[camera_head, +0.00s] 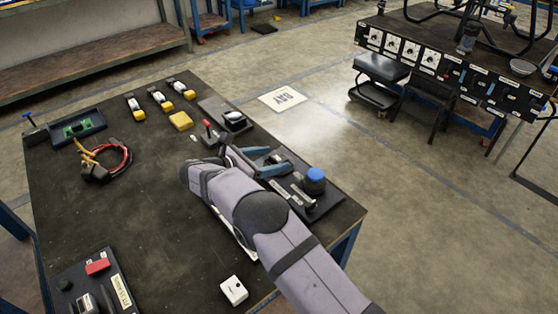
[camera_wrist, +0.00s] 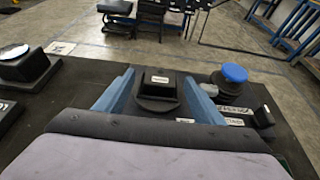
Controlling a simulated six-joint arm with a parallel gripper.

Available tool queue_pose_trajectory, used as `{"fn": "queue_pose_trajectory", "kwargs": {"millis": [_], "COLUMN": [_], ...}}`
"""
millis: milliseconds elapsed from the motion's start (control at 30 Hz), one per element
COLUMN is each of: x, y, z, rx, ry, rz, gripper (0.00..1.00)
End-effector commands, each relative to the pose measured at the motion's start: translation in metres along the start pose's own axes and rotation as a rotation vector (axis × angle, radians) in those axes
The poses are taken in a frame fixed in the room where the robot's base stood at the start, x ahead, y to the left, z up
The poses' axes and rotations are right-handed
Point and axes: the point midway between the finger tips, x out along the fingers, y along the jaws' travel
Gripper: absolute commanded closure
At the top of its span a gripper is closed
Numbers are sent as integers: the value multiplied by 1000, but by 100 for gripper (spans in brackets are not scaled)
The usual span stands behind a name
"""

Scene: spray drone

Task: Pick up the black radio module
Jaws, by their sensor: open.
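The black radio module (camera_wrist: 158,80) is a small dark block with a white label on top. It sits upright on a dark round base on the bench, in the middle of the wrist view. My gripper (camera_wrist: 159,74) is open, with one blue finger to the left of the module and one to the right. I cannot tell whether either finger touches it. In the head view my gripper (camera_head: 274,161) is over the right part of the bench, and the module is small and partly hidden between the fingers.
A blue-capped jar (camera_wrist: 235,76) stands close on the right, also in the head view (camera_head: 315,181). A black stand with a white-topped part (camera_head: 234,119) is behind. Yellow-and-white pieces (camera_head: 160,99), a cable bundle (camera_head: 103,164) and a white box (camera_head: 233,290) lie around. The bench's (camera_head: 120,215) left middle is clear.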

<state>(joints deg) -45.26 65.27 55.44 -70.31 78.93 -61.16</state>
Motion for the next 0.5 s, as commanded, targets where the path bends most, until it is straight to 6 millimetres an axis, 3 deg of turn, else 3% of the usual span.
{"fn": "queue_pose_trajectory", "kwargs": {"millis": [100, 367, 500], "x": [11, 13, 13], "y": [-1, 0, 0], "z": [0, 0, 0], "rx": [0, 0, 0], "ry": [0, 0, 0], "rz": [-2, 0, 0], "gripper": [38, 38, 71]}}
